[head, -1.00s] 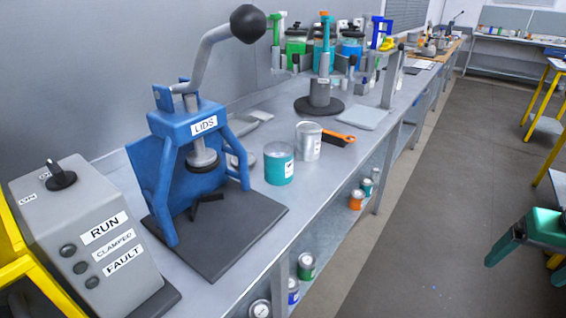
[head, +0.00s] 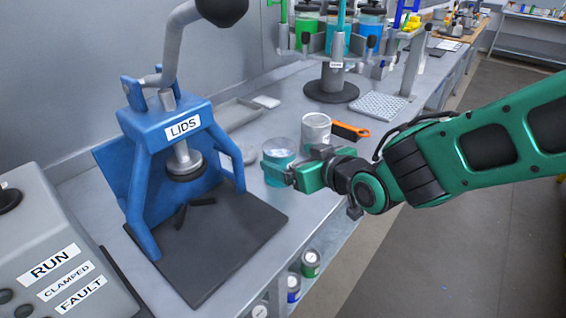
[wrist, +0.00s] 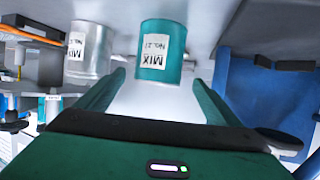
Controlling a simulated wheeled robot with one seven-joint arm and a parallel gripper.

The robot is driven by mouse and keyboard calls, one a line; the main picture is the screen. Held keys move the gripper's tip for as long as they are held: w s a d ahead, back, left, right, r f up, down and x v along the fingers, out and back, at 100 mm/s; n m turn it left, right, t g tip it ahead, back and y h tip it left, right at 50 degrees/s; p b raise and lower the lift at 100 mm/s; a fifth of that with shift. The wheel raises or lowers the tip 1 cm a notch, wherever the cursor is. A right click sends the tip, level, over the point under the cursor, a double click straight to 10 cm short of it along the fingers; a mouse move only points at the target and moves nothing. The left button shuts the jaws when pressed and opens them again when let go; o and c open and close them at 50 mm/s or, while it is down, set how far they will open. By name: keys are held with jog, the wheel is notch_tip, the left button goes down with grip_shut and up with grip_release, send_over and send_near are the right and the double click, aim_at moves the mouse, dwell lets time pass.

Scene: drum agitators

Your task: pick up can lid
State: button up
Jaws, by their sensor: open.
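A pale, round, flat shape (head: 248,155), which may be the can lid, shows beside the right leg of the blue lid press (head: 172,135). It is partly hidden, and I cannot make out a lid clearly in the wrist view. A teal can (head: 278,155) with a white label stands just right of it, and a silver can (head: 316,128) stands behind. My gripper (head: 276,176) is open, in front of the teal can and partly covering it. In the wrist view the teal can (wrist: 165,50) appears beyond the gap between my open fingers (wrist: 160,78).
The press stands on a dark base plate (head: 215,235); its lever arm rises above. A grey RUN/CLAMPED/FAULT control box (head: 50,260) is at the left. An orange-handled brush (head: 350,130) and a rack of jars (head: 333,65) stand behind. The silver can (wrist: 88,50) shows left in the wrist view.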

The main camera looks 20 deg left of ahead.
aim_at(272, 148)
jog(key=shift+x, duration=5.05)
jog(key=shift+w+d+r, duration=0.1)
jog(key=shift+w+d, duration=0.05)
jog(key=shift+w, duration=0.05)
jog(key=c, duration=1.6)
jog(key=shift+r, duration=0.25)
